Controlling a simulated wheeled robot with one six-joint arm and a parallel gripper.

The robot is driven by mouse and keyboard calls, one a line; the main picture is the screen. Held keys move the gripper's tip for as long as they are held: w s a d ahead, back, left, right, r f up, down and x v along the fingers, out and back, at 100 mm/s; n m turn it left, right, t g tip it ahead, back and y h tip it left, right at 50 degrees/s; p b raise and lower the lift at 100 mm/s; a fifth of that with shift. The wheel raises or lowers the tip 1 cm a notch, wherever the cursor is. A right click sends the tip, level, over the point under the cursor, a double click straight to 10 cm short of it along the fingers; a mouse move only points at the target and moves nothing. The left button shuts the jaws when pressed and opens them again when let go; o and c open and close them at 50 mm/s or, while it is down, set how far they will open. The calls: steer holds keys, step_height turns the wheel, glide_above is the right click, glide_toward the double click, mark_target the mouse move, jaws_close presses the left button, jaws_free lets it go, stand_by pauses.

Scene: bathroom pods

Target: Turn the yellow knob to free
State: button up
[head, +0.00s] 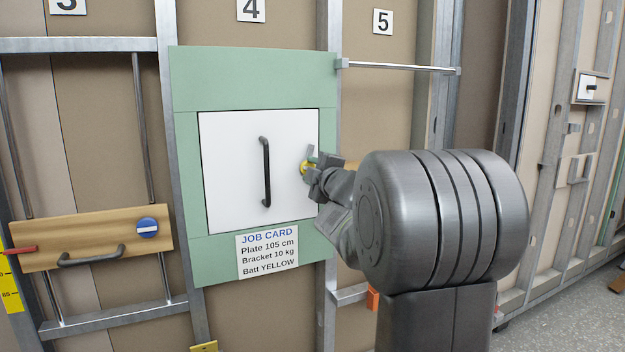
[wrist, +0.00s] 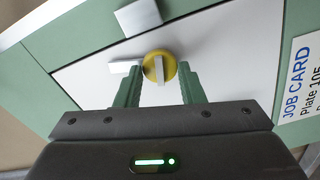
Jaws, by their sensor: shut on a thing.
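The yellow knob (head: 305,168) is at the right edge of a white panel (head: 225,150) with a black vertical handle (head: 265,172), set in a green board. In the wrist view the knob (wrist: 154,56) is a round yellow disc with a pale raised grip bar across it. My gripper (head: 314,163) reaches it from the right. In the wrist view the green fingers of my gripper (wrist: 160,82) stand one on each side of the knob, shut on it. The far fingertips are partly hidden in the head view. I cannot read any free marking.
A job card (head: 267,255) hangs below the panel. A wooden board (head: 95,235) with a blue knob (head: 147,227) and a dark handle is at the left. A metal rail (head: 400,67) runs at the upper right. The grey floor (head: 570,300) at the right looks mostly clear.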

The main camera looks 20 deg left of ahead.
steer(key=shift+n+b, duration=0.75)
steer(key=shift+n, duration=0.75)
steer(key=o, duration=0.7)
steer(key=p+v, duration=0.2)
steer(key=v, duration=1.1)
steer(key=shift+s+d, duration=0.25)
steer(key=shift+d, duration=0.1)
